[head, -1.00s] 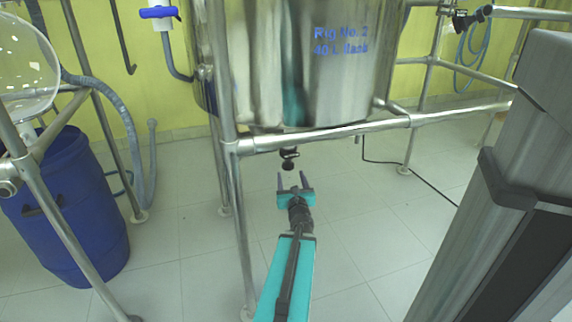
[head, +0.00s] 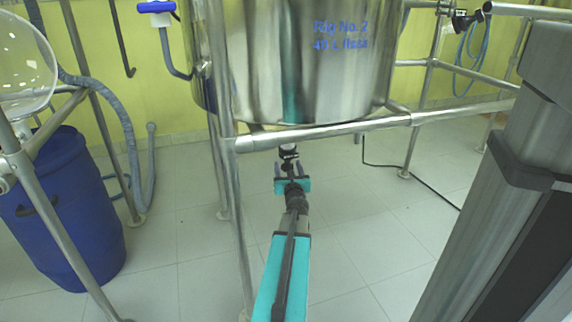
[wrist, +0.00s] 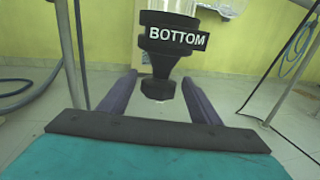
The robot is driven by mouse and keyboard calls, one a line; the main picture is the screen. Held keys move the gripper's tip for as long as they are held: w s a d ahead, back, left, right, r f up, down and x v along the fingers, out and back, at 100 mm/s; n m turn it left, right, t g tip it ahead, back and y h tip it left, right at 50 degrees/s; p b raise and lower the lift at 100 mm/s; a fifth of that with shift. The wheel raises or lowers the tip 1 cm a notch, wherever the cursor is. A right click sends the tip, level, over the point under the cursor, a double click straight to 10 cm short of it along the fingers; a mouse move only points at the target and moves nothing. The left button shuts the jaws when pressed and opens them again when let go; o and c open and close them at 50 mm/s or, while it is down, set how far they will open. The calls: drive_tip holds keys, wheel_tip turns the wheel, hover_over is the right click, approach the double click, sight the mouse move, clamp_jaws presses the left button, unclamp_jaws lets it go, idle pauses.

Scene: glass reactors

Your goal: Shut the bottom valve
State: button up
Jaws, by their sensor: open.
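The bottom valve (head: 288,154) is a small black fitting under the steel vessel (head: 300,70) marked "Rig No. 2". In the wrist view the valve (wrist: 172,62) is black, with a white-lettered "BOTTOM" label (wrist: 177,38) and a narrower lower part. My gripper (head: 289,170) is open, reaching up from below at the valve. In the wrist view my gripper (wrist: 160,88) has one purple finger on each side of the valve's lower part, with visible gaps. I see no contact. The valve's handle position cannot be told.
A steel frame rail (head: 330,133) crosses just above my gripper, and a frame leg (head: 236,200) stands close to its left. A blue drum (head: 65,215) stands at the left. A black cable (head: 415,176) lies on the floor at right. The tiled floor below is mostly clear.

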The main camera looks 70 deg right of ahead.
drive_tip(key=shift+b+x, duration=0.35)
drive_tip(key=shift+x, duration=1.7)
drive_tip(key=shift+c, duration=0.4)
drive_tip(key=c, duration=1)
